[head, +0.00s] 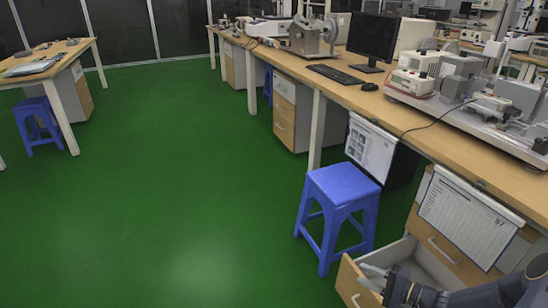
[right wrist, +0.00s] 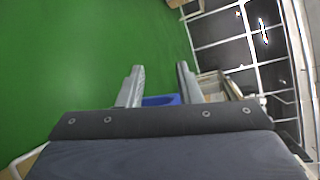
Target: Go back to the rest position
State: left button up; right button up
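My right gripper (head: 370,276) is at the lower right of the head view, at the open drawer (head: 446,262) of the desk cabinet. In that view it overlaps the drawer's front panel; I cannot tell whether it touches. The right wrist view shows the two grey fingers of this gripper (right wrist: 160,72) spread apart, with nothing between the tips. A blue stool (right wrist: 160,100) shows beyond the fingers there. My left gripper is not in view.
The blue stool (head: 342,190) stands left of the drawer. The long workbench (head: 330,88) runs along the right, with a monitor (head: 372,37) and instruments. Another table (head: 52,62) with a stool (head: 36,126) stands at the left. The green floor (head: 170,190) between is clear.

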jog(key=s+a+r+n+g+h, duration=0.1)
jog(key=s+a+r+n+g, duration=0.4)
jog(key=r, duration=0.4)
jog(key=s+a+r+n+g+h, duration=0.1)
jog(key=s+a+r+n+g, duration=0.15)
jog(key=s+r, duration=0.55)
jog(key=s+d+r+n+t+h, duration=0.1)
jog(key=s+r+t+h, duration=0.15)
jog(key=s, duration=0.45)
jog(key=s+r+n+t+h, duration=0.1)
jog(key=s+n+h, duration=0.1)
jog(key=s+h, duration=0.35)
notch_tip(320, 180, up, 26)
jog(key=s+y+p, duration=0.1)
jog(key=p, duration=2.5)
jog(key=shift+d+r+p, duration=0.15)
jog(key=shift+r+p, duration=0.1)
jog(key=shift+p, duration=0.15)
jog(key=shift+m, duration=0.25)
jog(key=shift+s, duration=0.1)
